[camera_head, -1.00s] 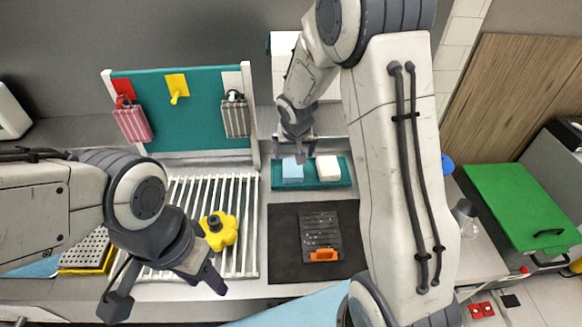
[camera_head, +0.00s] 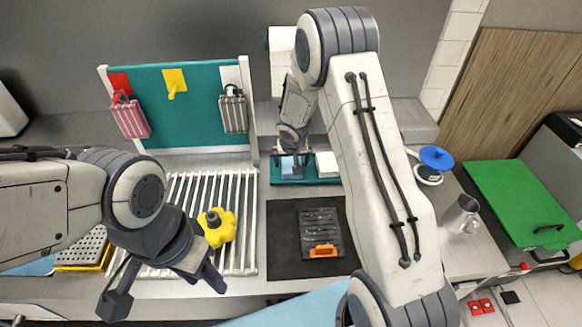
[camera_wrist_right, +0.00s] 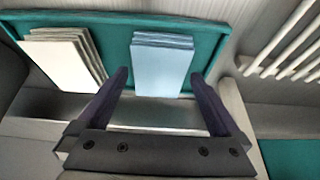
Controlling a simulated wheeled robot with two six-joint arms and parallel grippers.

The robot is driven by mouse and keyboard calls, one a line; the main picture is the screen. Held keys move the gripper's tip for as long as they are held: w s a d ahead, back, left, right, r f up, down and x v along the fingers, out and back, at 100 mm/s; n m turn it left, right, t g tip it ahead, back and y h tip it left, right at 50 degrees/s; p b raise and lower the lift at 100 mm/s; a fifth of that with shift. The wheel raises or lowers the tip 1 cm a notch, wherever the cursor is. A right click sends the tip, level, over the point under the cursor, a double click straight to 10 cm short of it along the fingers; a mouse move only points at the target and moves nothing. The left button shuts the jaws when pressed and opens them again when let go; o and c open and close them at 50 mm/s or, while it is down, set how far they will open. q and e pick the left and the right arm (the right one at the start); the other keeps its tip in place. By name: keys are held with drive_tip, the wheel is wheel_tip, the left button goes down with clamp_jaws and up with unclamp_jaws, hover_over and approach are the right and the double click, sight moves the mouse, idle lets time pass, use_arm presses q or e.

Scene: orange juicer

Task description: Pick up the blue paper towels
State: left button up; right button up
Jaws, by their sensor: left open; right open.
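The blue paper towels (camera_wrist_right: 161,65) lie as a neat stack on a teal tray (camera_wrist_right: 110,17) in the right wrist view. In the head view the blue stack (camera_head: 291,168) is partly covered by my right gripper (camera_head: 292,163). In the right wrist view my right gripper (camera_wrist_right: 162,85) is open, with one finger on each side of the stack's near end. I cannot tell how deep the fingertips are. My left gripper (camera_head: 172,292) is open and empty at the lower left, in front of the white rack.
A white towel stack (camera_wrist_right: 62,60) lies beside the blue one on the tray. A white slatted rack (camera_head: 245,215) holds a yellow knob-like part (camera_head: 217,228). A black mat (camera_head: 285,255) bears a grey grater-like tool (camera_head: 320,228). A metal cup (camera_head: 461,214) stands at the right.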

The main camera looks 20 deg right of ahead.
drive_tip(key=shift+f+b, duration=0.2)
drive_tip(key=shift+b, duration=0.2)
idle(0.4)
drive_tip(key=c, duration=1.2)
